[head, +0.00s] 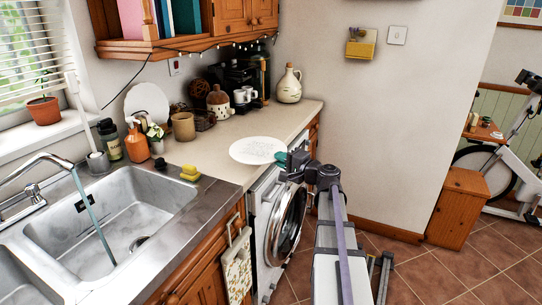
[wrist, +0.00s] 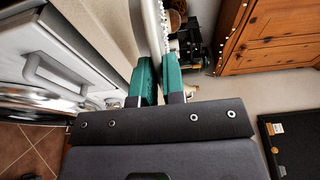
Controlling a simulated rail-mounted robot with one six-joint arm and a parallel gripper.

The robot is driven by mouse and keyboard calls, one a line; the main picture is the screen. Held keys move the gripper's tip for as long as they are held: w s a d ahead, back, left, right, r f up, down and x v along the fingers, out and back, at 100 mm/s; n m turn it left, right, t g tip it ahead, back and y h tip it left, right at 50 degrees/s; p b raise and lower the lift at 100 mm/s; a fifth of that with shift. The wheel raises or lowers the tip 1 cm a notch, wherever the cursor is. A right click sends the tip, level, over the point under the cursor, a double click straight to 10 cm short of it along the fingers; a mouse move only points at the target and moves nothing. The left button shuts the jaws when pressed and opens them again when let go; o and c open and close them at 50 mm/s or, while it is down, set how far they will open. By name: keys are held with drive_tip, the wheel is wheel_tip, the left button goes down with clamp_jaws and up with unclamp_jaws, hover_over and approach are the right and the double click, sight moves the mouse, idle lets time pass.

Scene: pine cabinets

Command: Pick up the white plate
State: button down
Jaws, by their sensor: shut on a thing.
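A white plate (head: 257,150) lies roughly level over the front edge of the counter, above the washing machine. My gripper (head: 281,159) comes in from the right and is shut on the plate's near right rim. In the wrist view the green fingers of my gripper (wrist: 159,68) stand on either side of the plate (wrist: 157,28), seen almost edge-on. I cannot tell whether the plate touches the counter or hangs slightly above it. A second white, round plate-like thing (head: 147,103) stands upright at the back, near the window.
The counter (head: 215,148) is clear left of the plate. The sink (head: 110,220) is at left. The washing machine (head: 283,220) is below.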

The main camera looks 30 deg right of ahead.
drive_tip(key=s+d+r+p, duration=0.2)
drive_tip(key=s+r, duration=0.1)
drive_tip(key=s, duration=0.4)
drive_tip(key=shift+s+d, duration=0.25)
drive_tip(key=shift+s, duration=0.15)
